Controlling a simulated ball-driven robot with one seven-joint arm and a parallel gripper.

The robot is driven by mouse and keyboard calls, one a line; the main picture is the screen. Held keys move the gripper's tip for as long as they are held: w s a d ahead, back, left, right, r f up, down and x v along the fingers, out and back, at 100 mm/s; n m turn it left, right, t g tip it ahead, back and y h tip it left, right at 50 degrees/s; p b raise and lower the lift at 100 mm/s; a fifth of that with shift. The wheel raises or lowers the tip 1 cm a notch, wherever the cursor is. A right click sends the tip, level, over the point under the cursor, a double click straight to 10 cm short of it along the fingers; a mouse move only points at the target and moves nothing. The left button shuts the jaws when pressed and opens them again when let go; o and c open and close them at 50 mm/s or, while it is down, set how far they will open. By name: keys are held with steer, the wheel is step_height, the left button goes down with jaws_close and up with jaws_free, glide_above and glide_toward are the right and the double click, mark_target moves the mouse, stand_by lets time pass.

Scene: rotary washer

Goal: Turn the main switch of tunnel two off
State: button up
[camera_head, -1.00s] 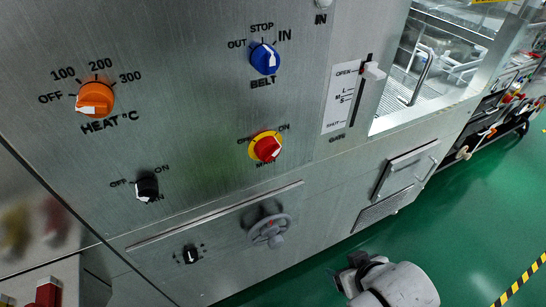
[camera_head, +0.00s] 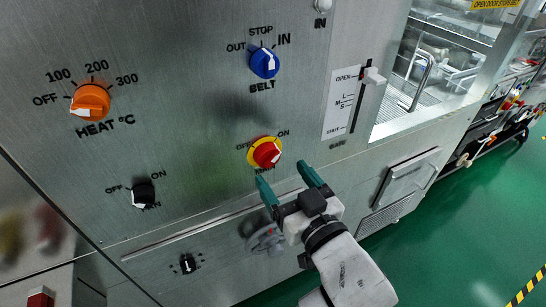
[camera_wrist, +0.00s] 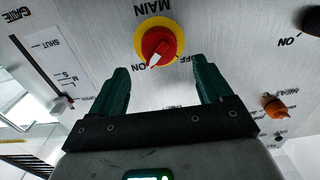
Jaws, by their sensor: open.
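The main switch (camera_head: 266,153) is a red knob on a yellow round plate on the steel panel. OFF is printed at its upper left and ON at its upper right in the head view. In the wrist view the switch (camera_wrist: 157,44) appears upside down, its white pointer directed at ON. My gripper (camera_head: 285,174) is open and empty, its green fingers pointing up at the panel just below the switch. In the wrist view the fingertips (camera_wrist: 161,68) lie either side of the knob, apart from it. No tunnel number is readable.
Above is the blue belt knob (camera_head: 264,63); left are the orange heat knob (camera_head: 90,101) and a black knob (camera_head: 143,194). A grey handwheel (camera_head: 265,239) is below, close to my gripper. The gate slider (camera_head: 373,77) is at right. Green floor is open at lower right.

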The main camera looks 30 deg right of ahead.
mark_target(272, 161)
steer(key=shift+w+p, duration=0.4)
steer(key=shift+w, duration=2.35)
steer(key=shift+c, duration=0.3)
steer(key=c, duration=0.9)
steer(key=shift+c, duration=0.2)
